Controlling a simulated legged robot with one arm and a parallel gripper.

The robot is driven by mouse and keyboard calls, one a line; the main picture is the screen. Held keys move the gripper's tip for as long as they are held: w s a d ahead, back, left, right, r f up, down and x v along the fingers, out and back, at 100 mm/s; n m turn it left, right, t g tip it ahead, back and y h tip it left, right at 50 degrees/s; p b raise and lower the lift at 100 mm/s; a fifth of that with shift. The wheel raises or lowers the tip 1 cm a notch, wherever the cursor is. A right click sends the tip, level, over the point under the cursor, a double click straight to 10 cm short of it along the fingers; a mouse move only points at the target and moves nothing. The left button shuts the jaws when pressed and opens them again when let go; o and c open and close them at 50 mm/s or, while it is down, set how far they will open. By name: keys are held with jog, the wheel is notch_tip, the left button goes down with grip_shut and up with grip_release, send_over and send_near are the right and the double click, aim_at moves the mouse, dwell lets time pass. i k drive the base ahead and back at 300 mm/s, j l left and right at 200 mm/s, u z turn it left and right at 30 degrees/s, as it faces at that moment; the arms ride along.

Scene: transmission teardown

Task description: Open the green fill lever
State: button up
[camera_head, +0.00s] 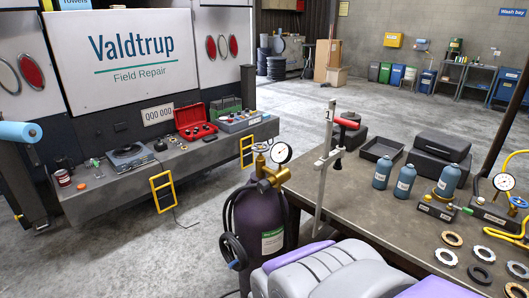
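A small green piece (467,211), which looks like the green fill lever, sticks out to the right from a dark, labelled fill block (436,212) on the workbench at the right. It is too small to tell how it is turned. A blue-grey bottle (448,180) stands upright on the brass fitting of that block. My gripper is not in view, and only grey and lilac parts of my own body show at the bottom edge.
Two blue-grey bottles (381,172) (405,181) stand left of the block on the workbench (360,218). A gauge (503,182) and yellow hose (515,235) are to its right. Several rings (446,257) lie in front.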

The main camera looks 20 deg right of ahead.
aim_at(465, 210)
jog(key=z, duration=1)
